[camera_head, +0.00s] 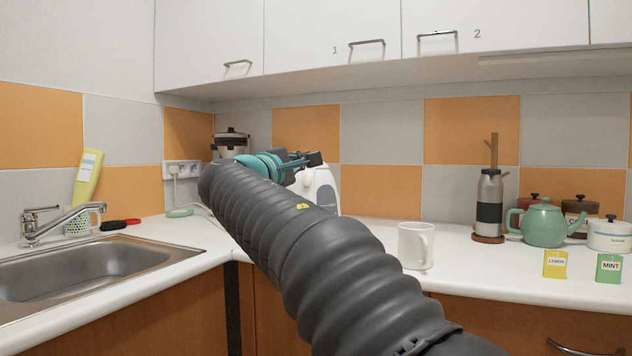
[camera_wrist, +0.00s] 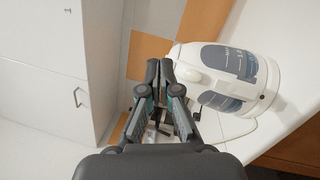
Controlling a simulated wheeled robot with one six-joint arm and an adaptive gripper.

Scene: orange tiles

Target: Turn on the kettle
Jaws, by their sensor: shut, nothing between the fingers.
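The white kettle (camera_head: 322,186) stands on the counter at the back, partly hidden behind my arm in the head view. In the wrist view the kettle (camera_wrist: 230,60) lies sideways in the picture, with grey-blue windows on its body. My gripper (camera_wrist: 160,68) is shut and empty, with its fingertips together just left of the kettle in that view. In the head view my gripper (camera_head: 308,159) is by the kettle's top, partly hidden by my arm. I cannot tell whether it touches the kettle. The kettle's switch is not clearly visible.
A white mug (camera_head: 416,246) stands right of my arm. A green teapot (camera_head: 543,226), canisters and a steel bottle (camera_head: 489,200) stand farther right. A sink (camera_head: 80,266) is at left. White cupboards (camera_head: 330,35) hang above. A socket (camera_head: 183,169) with a plugged cord is on the wall.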

